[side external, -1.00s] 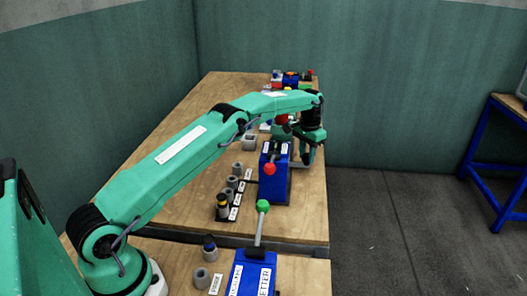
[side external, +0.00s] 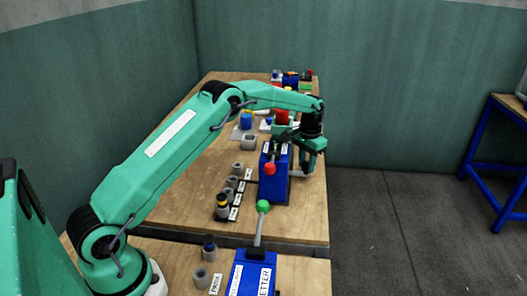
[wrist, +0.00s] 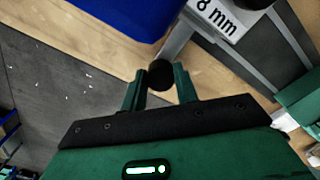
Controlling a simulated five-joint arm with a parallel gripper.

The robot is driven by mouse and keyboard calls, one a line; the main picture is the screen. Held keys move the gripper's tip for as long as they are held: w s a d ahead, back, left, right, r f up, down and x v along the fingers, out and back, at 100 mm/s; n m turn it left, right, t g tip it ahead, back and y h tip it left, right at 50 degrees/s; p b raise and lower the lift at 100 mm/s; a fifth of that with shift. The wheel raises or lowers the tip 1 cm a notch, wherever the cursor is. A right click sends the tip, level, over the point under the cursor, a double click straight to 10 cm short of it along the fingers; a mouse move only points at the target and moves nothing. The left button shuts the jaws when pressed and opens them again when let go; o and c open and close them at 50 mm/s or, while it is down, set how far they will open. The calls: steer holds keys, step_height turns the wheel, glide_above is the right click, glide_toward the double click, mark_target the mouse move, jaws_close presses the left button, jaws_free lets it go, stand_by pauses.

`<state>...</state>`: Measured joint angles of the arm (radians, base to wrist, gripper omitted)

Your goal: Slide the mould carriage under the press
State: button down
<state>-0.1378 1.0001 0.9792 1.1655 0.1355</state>
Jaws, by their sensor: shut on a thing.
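In the wrist view, my gripper (wrist: 160,82) has its two green fingers on either side of a round black knob (wrist: 161,73) and is shut on it. The knob sits at the end of a grey metal piece labelled "8 mm" (wrist: 178,38), which looks like the mould carriage. A blue body (wrist: 125,15) beside it looks like the press. In the side view, my gripper (side external: 306,172) is low at the right of the blue press (side external: 275,185), which has a red-knobbed lever (side external: 269,168). The carriage is mostly hidden there behind the press.
Several grey and dark cylinders (side external: 222,207) stand left of the press. A nearer blue unit (side external: 252,275) has a green-knobbed lever (side external: 263,207). More small devices (side external: 290,78) stand at the table's far end. The table's right edge is close to my gripper; floor lies beyond.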

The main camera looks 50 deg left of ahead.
steer(key=shift+s+d, duration=1.05)
steer(key=shift+d, duration=0.25)
steer(key=c, duration=1.1)
jaws_free()
steer(key=shift+a, duration=0.1)
steer(key=shift+o, duration=0.2)
steer(key=shift+r, duration=0.15)
step_height(320, 180, up, 8)
steer(key=shift+f, duration=0.2)
